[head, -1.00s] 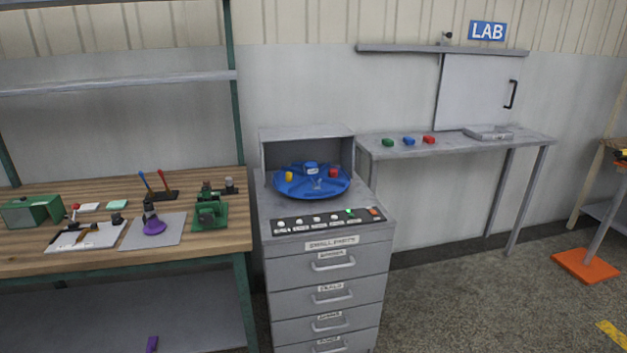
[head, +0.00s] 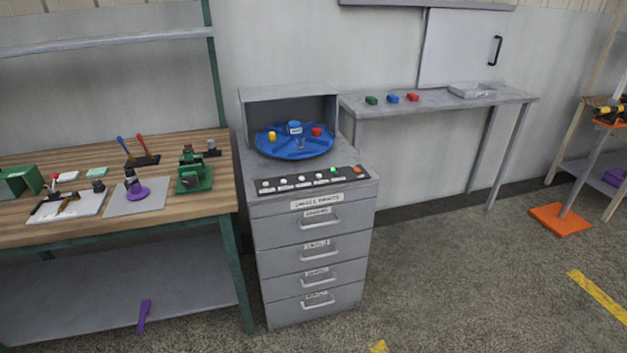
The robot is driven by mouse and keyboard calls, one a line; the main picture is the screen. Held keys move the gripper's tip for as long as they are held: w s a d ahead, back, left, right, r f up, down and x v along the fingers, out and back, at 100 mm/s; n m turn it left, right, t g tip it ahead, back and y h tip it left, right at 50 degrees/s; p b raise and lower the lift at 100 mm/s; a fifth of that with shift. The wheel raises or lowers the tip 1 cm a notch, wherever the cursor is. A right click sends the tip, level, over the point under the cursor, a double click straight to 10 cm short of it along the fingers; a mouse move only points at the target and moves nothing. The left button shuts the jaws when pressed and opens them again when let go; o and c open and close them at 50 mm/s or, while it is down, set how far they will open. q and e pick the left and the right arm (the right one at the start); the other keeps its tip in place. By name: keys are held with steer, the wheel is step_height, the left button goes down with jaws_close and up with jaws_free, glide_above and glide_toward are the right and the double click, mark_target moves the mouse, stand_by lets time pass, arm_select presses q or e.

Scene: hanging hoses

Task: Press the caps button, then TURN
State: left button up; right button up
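A dark button panel (head: 309,182) lies along the front top of the grey drawer cabinet. It carries a row of white buttons (head: 283,181), a green one (head: 333,170) and an orange-red one (head: 358,170) at the right end. Small labels sit below the buttons, too small to read, so I cannot tell which is the caps button or the TURN button. Behind the panel a blue round carousel (head: 294,146) sits partly inside a grey hood, with a yellow, a blue and a red piece on it. Neither of my grippers is in view.
The grey cabinet (head: 309,265) stands on open floor. A wooden workbench (head: 110,215) with tools is close on its left. A grey side table (head: 440,101) with green, blue and red blocks is at the right. Floor in front right is clear.

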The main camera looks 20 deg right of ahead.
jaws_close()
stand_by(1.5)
